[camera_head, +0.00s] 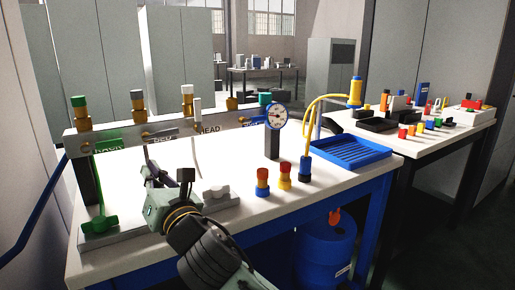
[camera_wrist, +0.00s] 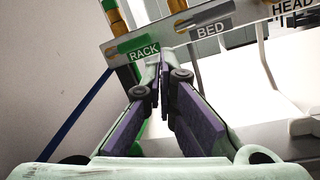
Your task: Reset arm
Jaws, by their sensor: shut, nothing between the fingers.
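My gripper (camera_head: 152,172) is over the front left of the white table (camera_head: 235,218), in front of the loading rack's grey beam (camera_head: 222,125). In the wrist view my gripper (camera_wrist: 164,62) is shut, its fingertips together with nothing held. The tips overlap the picture of the beam beside the green RACK label (camera_wrist: 143,55); I cannot tell how far apart they are. The BED label (camera_wrist: 210,30) is to the right. A green valve fitting (camera_head: 99,225) stands left of my gripper on the grey base strip.
Coloured fittings top the beam, with a gauge (camera_head: 275,116) at its right end. Red and yellow capped pieces (camera_head: 285,177) stand on the table. A blue tray (camera_head: 350,153) lies at the right. A second table (camera_head: 410,148) with many small items is beyond; a blue drum (camera_head: 325,250) stands below.

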